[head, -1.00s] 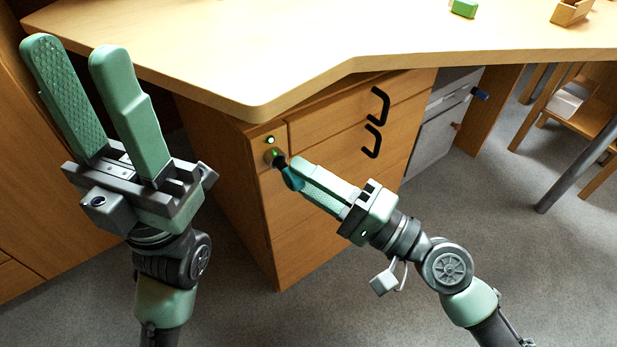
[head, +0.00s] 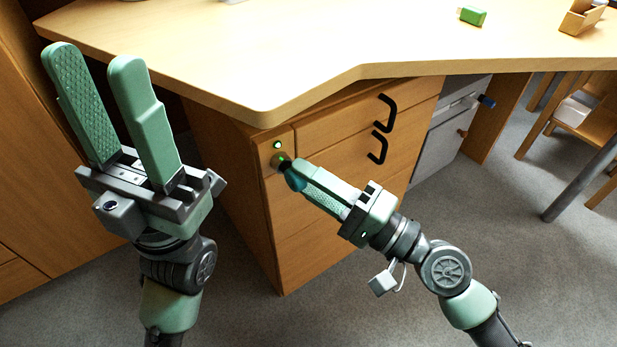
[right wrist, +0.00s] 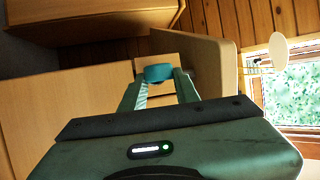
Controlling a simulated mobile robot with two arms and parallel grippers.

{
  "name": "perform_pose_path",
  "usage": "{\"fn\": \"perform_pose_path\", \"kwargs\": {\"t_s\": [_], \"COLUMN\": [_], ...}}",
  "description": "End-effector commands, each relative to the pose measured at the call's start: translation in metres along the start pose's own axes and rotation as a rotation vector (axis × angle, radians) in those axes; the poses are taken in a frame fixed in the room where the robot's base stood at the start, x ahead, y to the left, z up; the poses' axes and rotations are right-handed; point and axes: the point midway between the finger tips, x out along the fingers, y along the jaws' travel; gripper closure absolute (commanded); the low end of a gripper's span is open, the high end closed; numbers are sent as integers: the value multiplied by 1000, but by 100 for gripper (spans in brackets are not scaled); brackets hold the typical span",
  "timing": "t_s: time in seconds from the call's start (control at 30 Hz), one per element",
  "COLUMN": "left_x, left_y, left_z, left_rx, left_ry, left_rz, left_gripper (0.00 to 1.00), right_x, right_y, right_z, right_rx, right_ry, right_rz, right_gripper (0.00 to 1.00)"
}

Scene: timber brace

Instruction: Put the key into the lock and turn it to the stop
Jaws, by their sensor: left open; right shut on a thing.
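The key shows a teal head (head: 295,181) and a dark front part in the head view. My right gripper (head: 304,176) is shut on the head. The dark front part meets the round lock (head: 277,160) on the upper left of the drawer cabinet's front. The gripper tips hide how deep the key sits, and its turn angle cannot be told. In the right wrist view the teal key head (right wrist: 158,73) is between the fingertips, in front of a wooden panel. My left gripper (head: 100,105) is open and empty, left of the cabinet.
A small green light (head: 278,144) glows above the lock. The desk top (head: 230,60) overhangs the cabinet (head: 330,215), which has black handles (head: 378,147). A green block (head: 472,16) lies on the desk. A chair (head: 580,130) stands at right.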

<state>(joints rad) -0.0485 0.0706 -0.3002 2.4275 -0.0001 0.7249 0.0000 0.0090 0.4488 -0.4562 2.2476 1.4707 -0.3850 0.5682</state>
Motion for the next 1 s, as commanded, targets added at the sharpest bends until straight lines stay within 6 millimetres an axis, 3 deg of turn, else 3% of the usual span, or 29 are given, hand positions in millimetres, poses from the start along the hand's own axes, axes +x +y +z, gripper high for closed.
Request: {"fn": "perform_pose_path", "kwargs": {"t_s": [1.0], "left_x": [2], "left_y": [0], "left_z": [-2], "left_rx": [1], "left_ry": [10], "left_rz": [3], "left_gripper": [56], "right_x": [5], "right_y": [3], "right_z": [-2], "right_rx": [55], "right_ry": [15], "right_rz": [-21], "right_gripper": [100]}}
